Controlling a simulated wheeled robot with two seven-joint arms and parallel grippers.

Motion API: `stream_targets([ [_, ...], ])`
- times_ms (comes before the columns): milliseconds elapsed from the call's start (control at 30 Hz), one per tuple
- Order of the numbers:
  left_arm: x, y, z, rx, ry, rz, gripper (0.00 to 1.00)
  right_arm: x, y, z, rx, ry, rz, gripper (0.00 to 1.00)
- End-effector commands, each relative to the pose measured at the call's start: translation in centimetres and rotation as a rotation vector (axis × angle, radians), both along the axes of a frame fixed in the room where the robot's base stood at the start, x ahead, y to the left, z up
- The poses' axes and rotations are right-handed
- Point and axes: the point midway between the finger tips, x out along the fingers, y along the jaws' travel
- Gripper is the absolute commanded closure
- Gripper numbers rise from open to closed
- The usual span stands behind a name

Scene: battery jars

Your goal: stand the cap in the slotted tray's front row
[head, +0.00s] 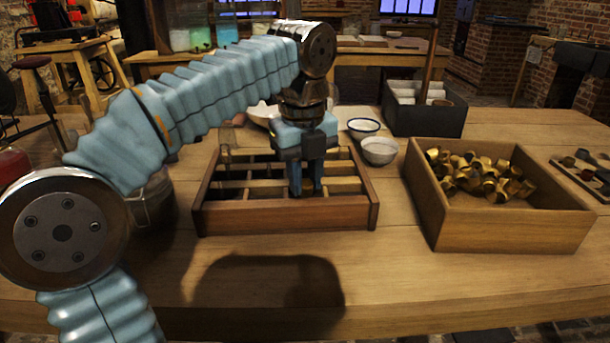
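The slotted tray (285,217) is a dark wooden box with dividers, standing in the middle of the table. My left gripper (306,190) points straight down over it, with its fingertips in or just above the slots right of the middle. A narrow gap shows between the two fingers. I cannot tell whether a cap is held there, as the fingertips blend into the dark slots. Several brass caps (480,172) lie heaped in the open wooden box on the right. No cap can be clearly made out in the tray. My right gripper is not in view.
The wooden box (510,236) stands right of the tray with a gap between. Two bowls (379,151) stand behind the tray, and a dark crate (425,121) with pale contents behind them. A glass jar (152,205) is partly hidden by my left arm. The table front is clear.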

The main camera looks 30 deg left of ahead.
Motion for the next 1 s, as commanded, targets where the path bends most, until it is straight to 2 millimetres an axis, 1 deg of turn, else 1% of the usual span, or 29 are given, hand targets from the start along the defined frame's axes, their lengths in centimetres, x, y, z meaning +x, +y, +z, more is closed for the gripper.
stream_targets([
  [33,-0.4,0.0,-3.0,-0.006,0.076,-0.005,0.63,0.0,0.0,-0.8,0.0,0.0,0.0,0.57],
  [200,-0.4,0.0,-2.7,-0.007,0.077,-0.004,0.63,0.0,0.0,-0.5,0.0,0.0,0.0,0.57],
  [267,-0.4,0.0,-2.1,-0.007,0.077,-0.003,0.63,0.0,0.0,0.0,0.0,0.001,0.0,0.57],
  [300,-0.4,0.0,-1.4,-0.007,0.076,-0.004,0.63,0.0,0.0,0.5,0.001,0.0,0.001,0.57],
  [367,-0.3,-0.1,-0.5,-0.007,0.074,-0.008,0.63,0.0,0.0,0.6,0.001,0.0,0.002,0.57],
  [500,-0.3,-0.2,2.7,-0.005,0.068,-0.013,0.63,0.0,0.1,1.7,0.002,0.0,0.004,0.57],
  [600,-0.3,-0.2,4.6,-0.003,0.064,-0.014,0.63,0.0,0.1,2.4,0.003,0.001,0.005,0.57],
  [700,-0.3,-0.3,5.9,-0.002,0.062,-0.014,0.63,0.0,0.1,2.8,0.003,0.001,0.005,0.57],
  [833,-0.3,-0.3,6.6,-0.001,0.059,-0.014,0.63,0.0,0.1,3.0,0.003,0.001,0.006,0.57],
  [1000,-0.3,-0.3,6.7,0.0,0.057,-0.014,0.63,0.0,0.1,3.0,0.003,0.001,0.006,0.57],
])
